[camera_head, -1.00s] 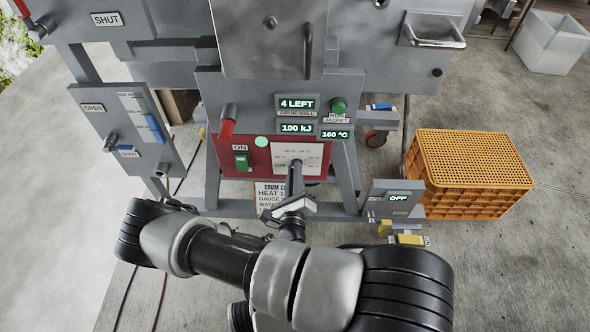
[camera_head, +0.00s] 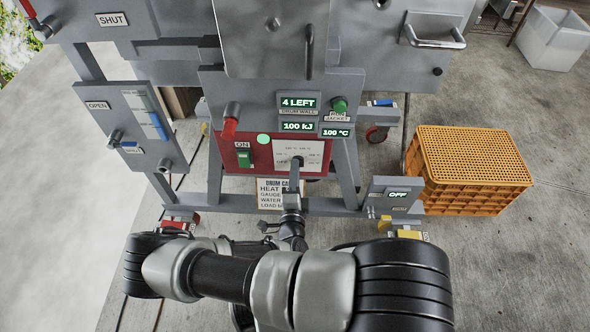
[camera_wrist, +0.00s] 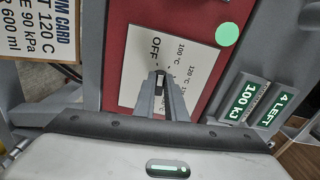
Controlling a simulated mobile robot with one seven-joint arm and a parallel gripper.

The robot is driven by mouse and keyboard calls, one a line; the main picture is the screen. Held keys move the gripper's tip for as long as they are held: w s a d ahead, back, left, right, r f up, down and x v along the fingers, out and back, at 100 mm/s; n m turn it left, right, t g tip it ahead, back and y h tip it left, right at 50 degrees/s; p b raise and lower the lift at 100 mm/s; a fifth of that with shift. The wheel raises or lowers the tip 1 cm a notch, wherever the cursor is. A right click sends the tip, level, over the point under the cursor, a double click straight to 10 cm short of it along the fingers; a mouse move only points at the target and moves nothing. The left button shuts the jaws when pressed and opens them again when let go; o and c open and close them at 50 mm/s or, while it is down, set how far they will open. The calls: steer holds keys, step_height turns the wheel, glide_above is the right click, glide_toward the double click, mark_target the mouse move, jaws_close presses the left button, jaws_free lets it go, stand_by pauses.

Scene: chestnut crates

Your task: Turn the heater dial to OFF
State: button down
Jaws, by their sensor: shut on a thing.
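The heater dial (camera_wrist: 160,78) is a small dark knob on a white scale plate (camera_wrist: 140,80), fixed to a red panel (camera_head: 263,158). In the wrist view the plate reads OFF, 100 °C and 120 °C, with OFF just above my fingertips. The plate also shows in the head view (camera_head: 312,150). My gripper (camera_wrist: 162,84) is shut on the dial, and its fingers hide most of it. In the head view my gripper (camera_head: 296,170) reaches up to the plate from below. I cannot tell exactly where the dial's pointer stands.
A green ON switch (camera_head: 244,159) sits left of the plate on the red panel. Displays above read 4 LEFT (camera_head: 298,102), 100 kJ and 100 °C. A drum card (camera_head: 270,193) hangs below. A small OFF display box (camera_head: 397,195) stands right of my gripper, near an orange crate (camera_head: 470,190).

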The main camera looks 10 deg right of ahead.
steer(key=shift+f+n, duration=0.15)
steer(key=shift+n, duration=1.45)
steer(key=c, duration=1.8)
jaws_free()
steer(key=shift+s, duration=0.1)
steer(key=p+v, duration=0.1)
steer(key=v, duration=1.6)
steer(key=shift+s+p, duration=0.2)
steer(key=shift+p, duration=0.1)
